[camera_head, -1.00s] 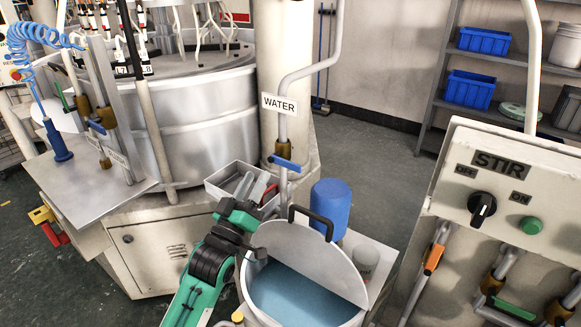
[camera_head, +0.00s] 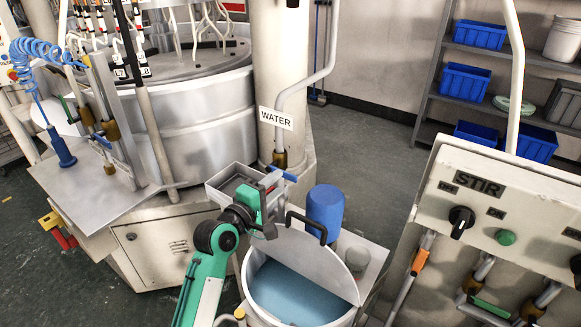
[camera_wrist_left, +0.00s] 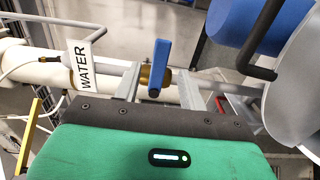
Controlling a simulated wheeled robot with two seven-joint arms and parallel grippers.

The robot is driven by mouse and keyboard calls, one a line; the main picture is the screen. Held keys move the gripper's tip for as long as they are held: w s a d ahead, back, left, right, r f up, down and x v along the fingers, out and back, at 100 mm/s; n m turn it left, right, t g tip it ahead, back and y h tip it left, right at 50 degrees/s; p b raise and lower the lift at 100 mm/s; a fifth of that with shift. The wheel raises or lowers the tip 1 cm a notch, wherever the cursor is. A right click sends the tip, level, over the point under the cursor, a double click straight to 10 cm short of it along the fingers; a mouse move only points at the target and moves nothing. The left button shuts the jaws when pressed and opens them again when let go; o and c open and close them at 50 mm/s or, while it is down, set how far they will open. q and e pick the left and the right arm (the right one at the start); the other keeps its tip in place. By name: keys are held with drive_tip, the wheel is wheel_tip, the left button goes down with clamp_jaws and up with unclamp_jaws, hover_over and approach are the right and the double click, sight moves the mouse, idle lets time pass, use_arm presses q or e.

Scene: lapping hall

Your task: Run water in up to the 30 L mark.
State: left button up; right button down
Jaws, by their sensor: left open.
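The water pipe with its WATER sign (camera_head: 276,118) comes down to a brass valve with a blue lever (camera_head: 284,174). My left gripper (camera_head: 272,185) is at this valve, above the tub. In the left wrist view, my gripper's fingers (camera_wrist_left: 158,86) are apart, and the blue lever (camera_wrist_left: 160,66) shows between them. I cannot tell whether they touch it. The tub (camera_head: 252,303) holds bluish water (camera_head: 290,290) beneath a half-open lid (camera_head: 318,258) with a black handle. No litre mark is readable. My right gripper is not in view.
A blue container (camera_head: 325,212) stands behind the lid. A grey metal tray (camera_head: 226,180) is beside my left gripper. The STIR panel (camera_head: 470,190) with a black knob and green button stands at the right. Floor is clear behind.

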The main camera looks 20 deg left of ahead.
sight(285, 176)
use_arm(q)
drive_tip(key=p+x, duration=0.1)
drive_tip(key=x, duration=0.6)
drive_tip(key=shift+w+f+p, duration=0.1)
drive_tip(key=shift+w+p, duration=0.05)
drive_tip(key=shift+p, duration=0.25)
clamp_jaws()
